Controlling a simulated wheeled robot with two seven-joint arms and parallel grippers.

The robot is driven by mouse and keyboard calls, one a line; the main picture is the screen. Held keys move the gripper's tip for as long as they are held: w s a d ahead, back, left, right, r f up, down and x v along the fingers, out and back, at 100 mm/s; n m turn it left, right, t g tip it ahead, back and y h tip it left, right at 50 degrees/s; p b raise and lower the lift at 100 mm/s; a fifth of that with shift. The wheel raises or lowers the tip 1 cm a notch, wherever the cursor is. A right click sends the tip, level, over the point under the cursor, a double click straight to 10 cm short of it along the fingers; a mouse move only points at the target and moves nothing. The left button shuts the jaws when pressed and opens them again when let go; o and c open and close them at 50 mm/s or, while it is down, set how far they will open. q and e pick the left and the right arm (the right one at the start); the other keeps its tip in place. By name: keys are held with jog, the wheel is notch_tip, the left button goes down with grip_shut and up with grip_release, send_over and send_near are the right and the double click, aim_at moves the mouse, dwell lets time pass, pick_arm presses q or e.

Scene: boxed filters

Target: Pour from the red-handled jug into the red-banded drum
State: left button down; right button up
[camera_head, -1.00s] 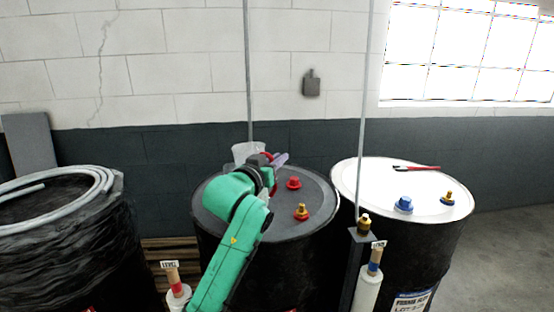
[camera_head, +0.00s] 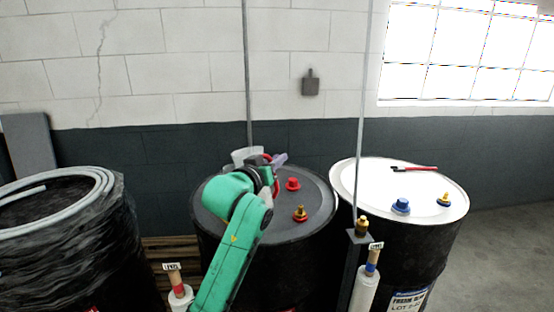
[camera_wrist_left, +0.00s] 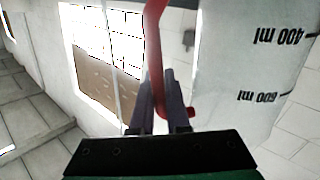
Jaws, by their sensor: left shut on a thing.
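The red-handled jug (camera_head: 243,154) is a pale translucent vessel, partly hidden behind my left gripper (camera_head: 275,161), above the far-left part of the middle drum's lid. In the left wrist view, the jug's wall (camera_wrist_left: 235,65) has inverted 400 ml and 600 ml marks. Its red handle (camera_wrist_left: 155,35) passes between the fingers of my left gripper (camera_wrist_left: 158,85), which is shut on it. The dark middle drum (camera_head: 312,215) has a red cap (camera_head: 292,184) and a brass-and-red fitting (camera_head: 300,214) on its lid. No red band shows clearly on it. My right gripper is out of view.
A white-topped drum (camera_head: 440,205) with a blue cap and a red brush stands right. A black-wrapped drum (camera_head: 75,250) with a hose coil on top stands left.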

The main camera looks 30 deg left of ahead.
pick_arm(q)
jog(key=shift+r+n+p, duration=0.3)
jog(key=shift+r, duration=0.1)
dwell(0.4)
jog(key=shift+r+n+p, duration=0.1)
jog(key=shift+n+p, duration=0.3)
jog(key=shift+p, duration=0.35)
jog(key=shift+r+p, duration=0.1)
jog(key=shift+p, duration=0.2)
jog(key=shift+a+r+n+p, duration=0.1)
jog(key=shift+a+n+p, duration=0.05)
jog(key=shift+n+p, duration=0.4)
jog(key=shift+n+g, duration=0.25)
jog(key=shift+g, duration=0.05)
dwell(0.3)
